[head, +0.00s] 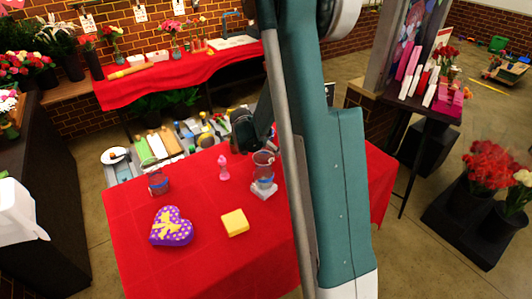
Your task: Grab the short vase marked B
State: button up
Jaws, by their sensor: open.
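Two short glass vases stand on the red-covered table (130,235). One vase (158,184) is at the left. The other vase (263,172) is farther right, on or against a small white block (264,191). Both seem to have a bluish band, but no letter is readable at this size, so I cannot tell which is B. My gripper (238,146) is dark, partly hidden by my arm, and appears open. In the picture it is just up and left of the right vase, apart from the left vase; I see nothing held in it.
A small pink bottle (223,168) stands between the vases. A purple heart-shaped box (171,227) with a yellow bow and a yellow block (235,222) lie nearer. My arm covers the table's right part. A second red-covered table (130,87) stands behind.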

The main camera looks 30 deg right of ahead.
dwell(0.3)
jog(key=c, duration=1.3)
jog(key=shift+r, duration=0.1)
notch_tip(320, 180, up, 10)
dwell(0.6)
